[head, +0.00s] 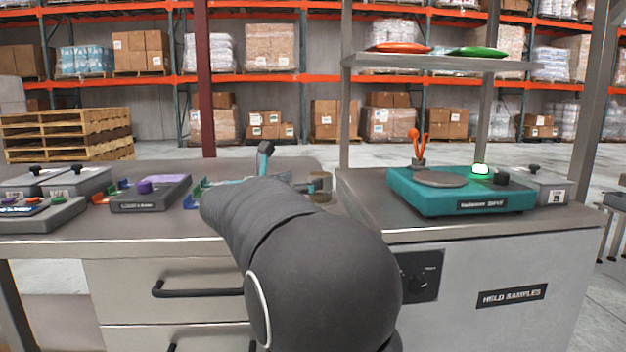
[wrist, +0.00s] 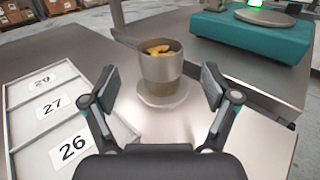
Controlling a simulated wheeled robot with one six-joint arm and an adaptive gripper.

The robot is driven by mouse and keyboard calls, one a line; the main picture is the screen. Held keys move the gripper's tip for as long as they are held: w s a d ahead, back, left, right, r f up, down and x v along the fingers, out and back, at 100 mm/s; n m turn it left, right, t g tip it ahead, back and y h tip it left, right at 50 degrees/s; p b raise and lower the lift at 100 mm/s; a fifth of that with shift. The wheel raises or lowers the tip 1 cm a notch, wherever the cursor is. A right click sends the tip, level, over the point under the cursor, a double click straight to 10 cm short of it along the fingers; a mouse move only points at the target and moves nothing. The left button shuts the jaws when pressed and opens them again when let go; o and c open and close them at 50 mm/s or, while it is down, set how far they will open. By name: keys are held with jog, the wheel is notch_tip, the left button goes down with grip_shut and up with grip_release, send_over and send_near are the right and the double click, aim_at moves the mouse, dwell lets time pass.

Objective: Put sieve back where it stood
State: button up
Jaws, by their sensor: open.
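A grey metal round vessel (wrist: 161,68) with a stub handle towards the upper left, which looks like the sieve, stands upright in the wrist view. Yellow-orange pieces show inside it. Its lower part is browner, and I cannot tell if that is a separate cup; below it is a pale round base (wrist: 160,97). My gripper (wrist: 162,88) is open, one finger on each side of the vessel, with gaps visible. In the head view the vessel (head: 320,182) is small, beyond my arm, which hides most of my gripper.
A flat tray with labels 29, 27 and 26 (wrist: 52,105) lies at left. A teal scale (head: 462,200) with a green light stands on the right cabinet (head: 500,260). A shelf (head: 430,63) hangs over the scale.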

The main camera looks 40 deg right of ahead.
jog(key=v, duration=0.5)
jog(key=shift+a, duration=0.1)
dwell(0.4)
